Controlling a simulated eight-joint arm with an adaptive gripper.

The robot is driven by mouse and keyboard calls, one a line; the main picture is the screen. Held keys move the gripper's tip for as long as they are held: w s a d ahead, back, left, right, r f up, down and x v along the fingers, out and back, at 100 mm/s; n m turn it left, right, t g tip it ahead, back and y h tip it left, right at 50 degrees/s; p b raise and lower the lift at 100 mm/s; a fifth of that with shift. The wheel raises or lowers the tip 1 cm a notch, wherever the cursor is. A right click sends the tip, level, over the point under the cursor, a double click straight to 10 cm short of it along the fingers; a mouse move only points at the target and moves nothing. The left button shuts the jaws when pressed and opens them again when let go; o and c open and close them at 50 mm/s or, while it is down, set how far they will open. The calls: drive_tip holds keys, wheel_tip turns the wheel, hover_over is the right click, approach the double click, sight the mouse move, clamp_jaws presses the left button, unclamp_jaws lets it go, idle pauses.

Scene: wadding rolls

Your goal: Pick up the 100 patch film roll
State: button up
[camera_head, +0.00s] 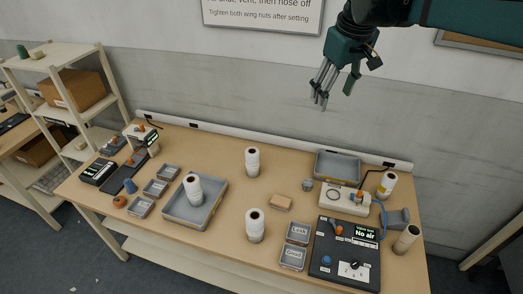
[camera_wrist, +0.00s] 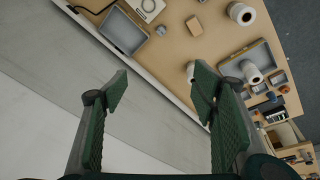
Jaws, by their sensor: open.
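Several upright rolls stand on the table; I cannot read a label that tells which is the 100 patch film roll. White rolls stand at the back middle (camera_head: 252,163) and front middle (camera_head: 255,226). Another white roll (camera_head: 194,188) is in the grey tray (camera_head: 178,219). My gripper (camera_head: 319,99) is open and empty, high above the back of the table. In the wrist view its fingers (camera_wrist: 161,93) are spread, with white rolls (camera_wrist: 242,13) beyond them.
An empty grey tray (camera_head: 338,166) and a white device (camera_head: 343,199) sit at the back right. A black control box (camera_head: 345,265) reads "No air". Small bins (camera_head: 292,257), a tan block (camera_head: 280,202) and a shelf rack (camera_head: 75,119) are also here. The table's middle is fairly clear.

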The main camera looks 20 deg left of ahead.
drive_tip(key=w+a+f+n+g, duration=0.15)
drive_tip(key=w+a, duration=0.25)
drive_tip(key=a, duration=0.4)
drive_tip(key=w+a+f+n, duration=0.25)
drive_tip(key=w+a, duration=0.25)
drive_tip(key=a, duration=0.3)
drive_tip(key=n+g+h, duration=0.1)
drive_tip(key=n, duration=0.2)
hover_over(252, 151)
wheel_tip(252, 151, down, 7)
wheel_tip(252, 151, down, 33)
drive_tip(key=shift+r, duration=0.2)
drive_tip(key=shift+f, duration=0.2)
drive_tip(key=shift+d+f, duration=0.1)
drive_tip(key=shift+f, duration=1.15)
drive_tip(key=shift+f, duration=2.65)
